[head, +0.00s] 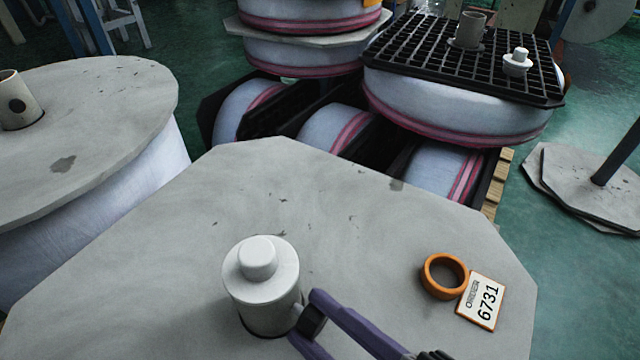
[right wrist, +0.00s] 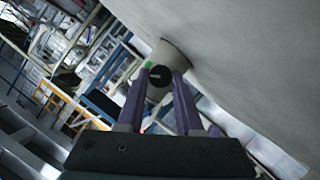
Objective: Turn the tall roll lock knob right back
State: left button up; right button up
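The tall roll (head: 240,185), with a grey octagonal top board, stands nearest to me in the head view. A grey core (head: 268,310) with a white stepped plug (head: 258,262) rises from it. The black lock knob (head: 312,322) sticks out from the core's right side. In the right wrist view the knob (right wrist: 160,77) shows end-on, with a small pale mark on its face. My right gripper (head: 308,318) has its purple fingers on both sides of the knob and looks shut on it. The finger tips show no clear gap to it. My left gripper is in neither view.
Another roll (head: 90,120) stands at left. Rolls under a black grid tray (head: 430,52) stand behind.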

jog(key=o, duration=0.4)
jog(key=shift+s, duration=0.1)
jog(key=v, duration=0.9)
jog(key=shift+s+d+r+p, duration=0.2)
jog(key=shift+d+p, duration=0.1)
jog(key=shift+p, duration=0.1)
jog(key=shift+c, duration=0.3)
